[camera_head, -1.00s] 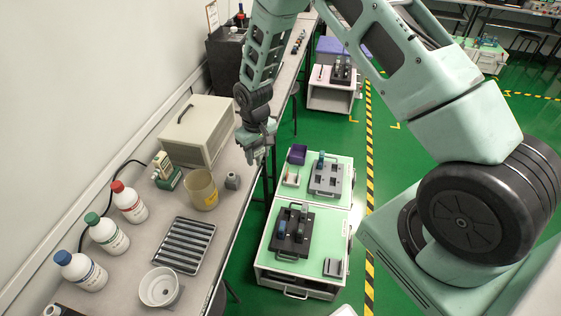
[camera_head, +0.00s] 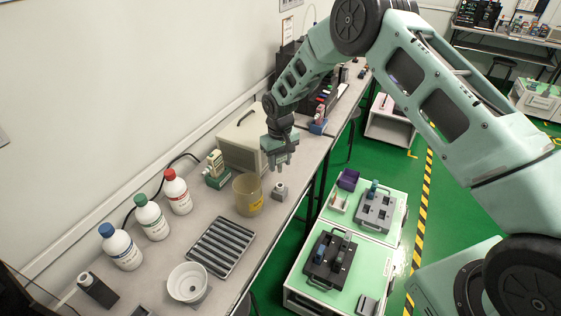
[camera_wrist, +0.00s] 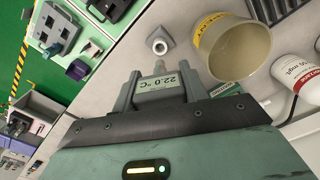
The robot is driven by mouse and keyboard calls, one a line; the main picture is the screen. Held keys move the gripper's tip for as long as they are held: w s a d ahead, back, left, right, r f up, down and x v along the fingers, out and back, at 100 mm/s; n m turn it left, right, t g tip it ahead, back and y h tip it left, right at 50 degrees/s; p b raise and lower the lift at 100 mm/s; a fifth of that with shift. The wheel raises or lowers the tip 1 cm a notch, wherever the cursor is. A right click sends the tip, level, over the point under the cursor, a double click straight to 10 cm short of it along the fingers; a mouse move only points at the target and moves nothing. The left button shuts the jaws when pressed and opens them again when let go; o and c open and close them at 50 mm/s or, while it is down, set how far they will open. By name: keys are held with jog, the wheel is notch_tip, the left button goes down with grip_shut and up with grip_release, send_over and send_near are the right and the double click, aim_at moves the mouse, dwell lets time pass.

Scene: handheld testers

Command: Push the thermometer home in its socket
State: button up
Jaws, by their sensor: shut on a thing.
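The thermometer (camera_wrist: 160,84) is a grey handheld unit with a pale display reading 22.0 °C, seen in the wrist view. My gripper (camera_wrist: 157,88) is shut on its body, one finger on each side. Its pale probe tip points away from the gripper toward the socket (camera_wrist: 159,45), a small grey block with a round dark hole. Tip and socket look apart. In the head view my gripper (camera_head: 281,163) is above the bench, just behind and above the socket (camera_head: 279,191). The thermometer is hard to make out there.
A tan beaker (camera_head: 247,196) stands close left of the socket. A beige case (camera_head: 243,145) and a handheld tester in a green base (camera_head: 215,170) are behind. A slotted tray (camera_head: 222,247), white bowl (camera_head: 188,283) and capped bottles stand nearer. The bench edge is close right.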

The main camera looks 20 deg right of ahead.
aim_at(280, 172)
jog(key=shift+f+b, duration=1.65)
jog(key=shift+f, duration=0.65)
jog(key=shift+f+b, duration=1.6)
jog(key=shift+f, duration=0.2)
jog(key=o, duration=1.5)
notch_tip(280, 172, up, 18)
jog(key=b, duration=0.3)
jog(key=shift+f, duration=0.25)
